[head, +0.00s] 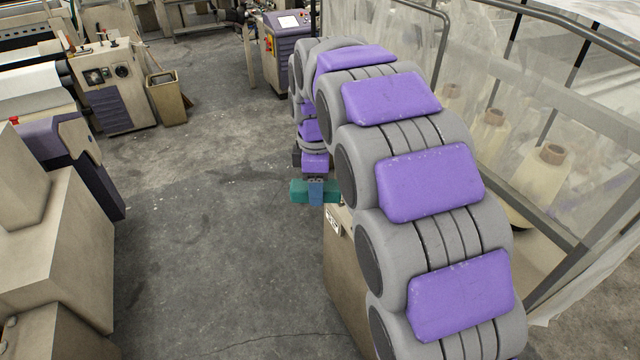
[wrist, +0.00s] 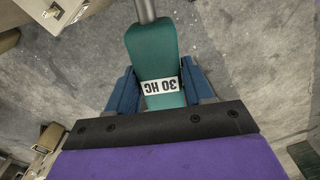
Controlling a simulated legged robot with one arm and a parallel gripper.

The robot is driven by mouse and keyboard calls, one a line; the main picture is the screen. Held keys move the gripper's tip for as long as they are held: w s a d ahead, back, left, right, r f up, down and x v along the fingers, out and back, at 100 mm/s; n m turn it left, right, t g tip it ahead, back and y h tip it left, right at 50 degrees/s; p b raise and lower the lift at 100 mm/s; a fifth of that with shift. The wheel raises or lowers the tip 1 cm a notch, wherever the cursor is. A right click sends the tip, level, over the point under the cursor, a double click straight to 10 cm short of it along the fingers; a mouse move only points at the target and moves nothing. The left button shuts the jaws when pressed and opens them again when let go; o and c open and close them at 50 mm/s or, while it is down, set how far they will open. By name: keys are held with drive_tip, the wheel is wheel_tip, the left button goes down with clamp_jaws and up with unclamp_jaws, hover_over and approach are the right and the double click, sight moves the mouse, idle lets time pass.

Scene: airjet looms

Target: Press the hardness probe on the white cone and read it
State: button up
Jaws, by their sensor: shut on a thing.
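The hardness probe (head: 300,191) is a teal block held at the end of my arm, above the floor of the aisle. In the wrist view the probe (wrist: 150,48) has a grey metal shaft pointing to the top edge and a white label reading 30 HC upside down. My gripper (wrist: 160,84) is shut on it, one blue finger on each side. In the head view my gripper (head: 316,192) shows small and partly hidden. Several pale cream cones with brown cores, such as this cone (head: 535,185), stand behind clear sheeting at right. No cone shows in the wrist view.
A beige cabinet (head: 347,262) stands just below and right of my gripper. Clear sheeting on a grey rail (head: 443,50) closes off the cones. Loom machinery (head: 60,235) lines the left, with a bin (head: 166,100) farther back. The concrete floor (head: 215,220) between is clear.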

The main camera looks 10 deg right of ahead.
drive_tip(key=shift+w+a, duration=0.25)
drive_tip(key=shift+a, duration=1.2)
drive_tip(key=shift+w+a, duration=0.2)
drive_tip(key=shift+a, duration=1.25)
drive_tip(key=shift+f, duration=0.1)
